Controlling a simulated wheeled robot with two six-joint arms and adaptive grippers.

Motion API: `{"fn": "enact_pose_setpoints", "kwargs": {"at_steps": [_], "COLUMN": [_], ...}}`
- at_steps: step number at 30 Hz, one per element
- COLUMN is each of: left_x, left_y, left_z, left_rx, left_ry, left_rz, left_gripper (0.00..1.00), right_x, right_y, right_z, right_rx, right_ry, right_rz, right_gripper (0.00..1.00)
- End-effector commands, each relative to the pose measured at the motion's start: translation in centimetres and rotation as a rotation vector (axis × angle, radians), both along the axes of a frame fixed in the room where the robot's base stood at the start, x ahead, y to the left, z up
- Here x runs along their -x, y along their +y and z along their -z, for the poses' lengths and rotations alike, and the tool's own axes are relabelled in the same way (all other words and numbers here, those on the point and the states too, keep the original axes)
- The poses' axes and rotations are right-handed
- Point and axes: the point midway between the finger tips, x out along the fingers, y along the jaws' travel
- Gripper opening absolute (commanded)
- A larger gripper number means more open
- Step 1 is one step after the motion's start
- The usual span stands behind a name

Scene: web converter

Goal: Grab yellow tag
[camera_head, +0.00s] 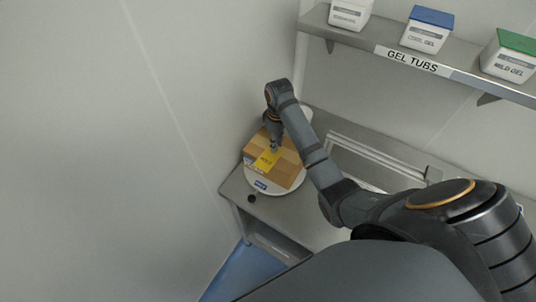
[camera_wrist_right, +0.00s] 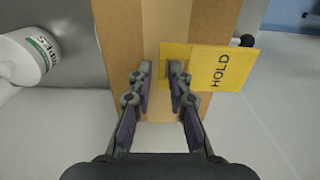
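The yellow tag (camera_head: 265,161) lies on the upper face of a brown cardboard box (camera_head: 289,168). In the right wrist view the tag (camera_wrist_right: 222,68) reads "HOLD" and its left part shows at the fingers. My right gripper (camera_head: 274,147) is over the box at the tag. In the wrist view the right gripper (camera_wrist_right: 160,72) has its fingers apart, with the tag's left edge between the tips and one finger covering part of the tag. I cannot tell whether the fingertips touch it. My left gripper is not in view.
A white wipes canister (camera_wrist_right: 30,55) is beside the box. A shelf (camera_head: 450,70) with gel tubs is at the upper right. A wall is on the left.

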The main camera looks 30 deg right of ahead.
Motion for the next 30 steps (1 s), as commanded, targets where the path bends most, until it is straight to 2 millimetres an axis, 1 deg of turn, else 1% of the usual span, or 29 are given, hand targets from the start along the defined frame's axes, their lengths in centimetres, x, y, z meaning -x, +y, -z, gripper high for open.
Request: {"fn": "enact_pose_setpoints", "kwargs": {"at_steps": [2, 5, 6, 9, 23, 26, 29, 30], "left_x": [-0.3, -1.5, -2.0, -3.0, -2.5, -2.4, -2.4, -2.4], "left_y": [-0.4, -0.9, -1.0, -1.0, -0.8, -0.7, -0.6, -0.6], "left_z": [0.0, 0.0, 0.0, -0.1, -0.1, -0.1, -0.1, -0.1], "left_rx": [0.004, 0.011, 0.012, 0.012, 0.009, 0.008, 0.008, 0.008], "left_ry": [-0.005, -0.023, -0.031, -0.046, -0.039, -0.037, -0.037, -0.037], "left_rz": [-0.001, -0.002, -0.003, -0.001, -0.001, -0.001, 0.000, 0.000], "left_gripper": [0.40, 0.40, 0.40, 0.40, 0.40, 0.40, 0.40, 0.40], "right_x": [0.0, 0.0, 0.0, 0.0, -0.1, -0.5, -1.2, -1.6], "right_y": [0.0, 0.0, 0.0, 0.0, -0.1, -0.2, -0.6, -0.7], "right_z": [0.0, 0.1, 0.1, 0.1, -0.2, -0.8, -2.0, -2.7], "right_rx": [0.000, 0.000, 0.000, 0.000, 0.000, 0.000, 0.000, 0.000], "right_ry": [0.000, 0.001, 0.001, 0.001, 0.000, 0.000, -0.001, -0.004], "right_rz": [0.000, 0.000, 0.000, 0.000, 0.001, 0.003, 0.005, 0.007], "right_gripper": [0.18, 0.17, 0.11, 0.00, 0.00, 0.00, 0.00, 0.00]}}
